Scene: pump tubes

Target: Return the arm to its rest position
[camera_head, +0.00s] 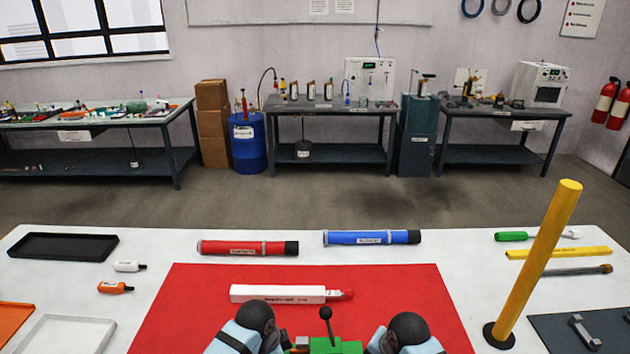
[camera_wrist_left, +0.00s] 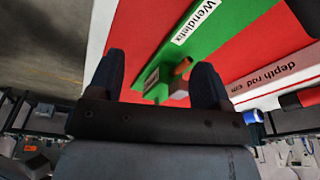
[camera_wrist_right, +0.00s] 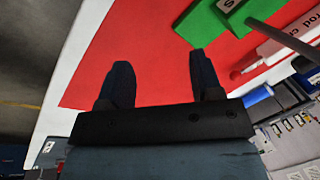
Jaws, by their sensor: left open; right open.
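My left gripper (camera_wrist_left: 158,72) is open in the left wrist view. A green block (camera_wrist_left: 195,55) with a white label lies beyond its fingers, with a small orange-brown stub and a grey piece showing between them; contact cannot be told. My right gripper (camera_wrist_right: 161,72) is open over the red mat (camera_wrist_right: 145,45) in the right wrist view, with nothing between its fingers. The green block's corner (camera_wrist_right: 205,25) is beyond it. In the head view, both my arms reach in at the bottom centre, beside the green block (camera_head: 335,346) with a black-knobbed lever (camera_head: 326,324). Fingertips are hidden there.
A white labelled rod (camera_head: 280,293) lies on the mat. Red (camera_head: 230,247) and blue (camera_head: 370,238) tubes lie behind it. A yellow post (camera_head: 537,265) stands upright at right. Trays (camera_head: 62,246) and small bottles (camera_head: 128,266) are at left.

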